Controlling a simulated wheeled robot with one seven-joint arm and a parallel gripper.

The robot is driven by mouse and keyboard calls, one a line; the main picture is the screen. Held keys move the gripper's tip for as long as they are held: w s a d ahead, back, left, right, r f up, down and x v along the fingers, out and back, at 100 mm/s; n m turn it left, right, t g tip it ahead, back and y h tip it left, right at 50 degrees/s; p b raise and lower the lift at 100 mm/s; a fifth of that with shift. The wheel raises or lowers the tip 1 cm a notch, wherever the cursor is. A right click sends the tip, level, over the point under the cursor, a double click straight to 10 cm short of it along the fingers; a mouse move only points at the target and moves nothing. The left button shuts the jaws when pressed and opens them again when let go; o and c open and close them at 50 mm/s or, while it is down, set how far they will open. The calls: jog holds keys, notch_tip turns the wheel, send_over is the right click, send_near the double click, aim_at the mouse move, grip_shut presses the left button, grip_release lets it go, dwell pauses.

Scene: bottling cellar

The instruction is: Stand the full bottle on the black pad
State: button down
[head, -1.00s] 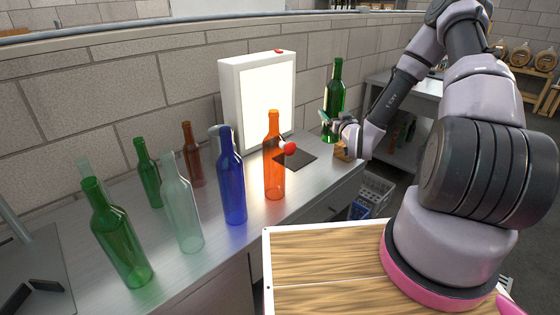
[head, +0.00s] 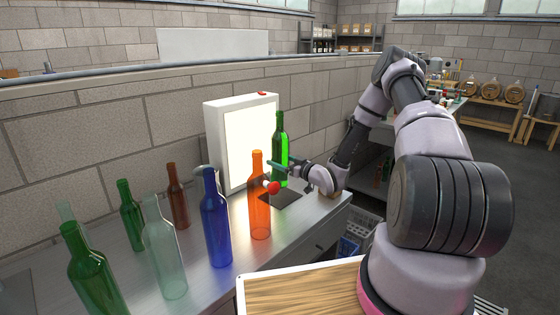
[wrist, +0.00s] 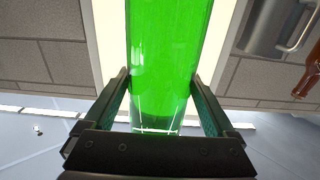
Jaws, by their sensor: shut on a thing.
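My gripper (head: 283,171) is shut on a green bottle (head: 279,135), which hangs upright in front of the lit white panel. In the wrist view the bottle (wrist: 165,60) fills the space between both fingers, with bright green glass and the glowing panel behind it. The black pad (head: 282,200) lies on the steel counter, just below the bottle's base in the head view. I cannot tell whether the base touches the pad. My gripper hides part of the bottle's lower body.
An orange bottle (head: 259,205) with a small red ball (head: 272,188) beside it stands left of the pad. A blue bottle (head: 216,225) and several other bottles stand farther left. The light box (head: 213,150) is behind.

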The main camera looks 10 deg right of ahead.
aim_at(286, 175)
jog(key=shift+f, duration=2.45)
jog(key=shift+f, duration=0.1)
grip_release()
jog(key=shift+f, duration=0.1)
